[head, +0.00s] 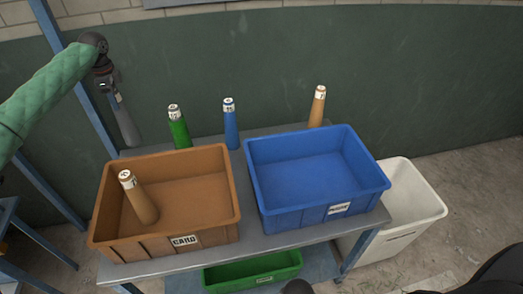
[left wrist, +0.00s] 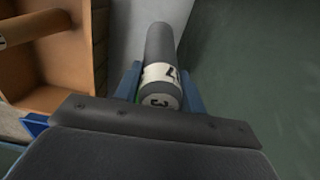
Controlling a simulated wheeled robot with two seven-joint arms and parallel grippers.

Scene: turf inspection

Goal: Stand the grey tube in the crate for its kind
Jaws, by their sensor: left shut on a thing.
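My left gripper (head: 112,97) is shut on the grey tube (head: 126,122) and holds it in the air at the left, behind the brown crate (head: 170,162). The tube hangs slightly tilted. In the left wrist view the tube (left wrist: 160,48) lies between the fingers (left wrist: 158,88), with a white band marked with dark characters near its held end. The brown crate is labelled CARD and holds a tan tube (head: 144,205), leaning. The blue crate (head: 318,208) is empty; its label is too small to read. A green crate (head: 285,265) sits on the lower shelf. My right gripper is out of view.
A green tube (head: 179,131), a blue tube (head: 231,128) and an orange-tan tube (head: 317,108) stand along the back of the grey table (head: 262,240). A white bin (head: 408,205) stands on the floor at right. A blue post (head: 92,118) rises at left. A dark green wall is behind.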

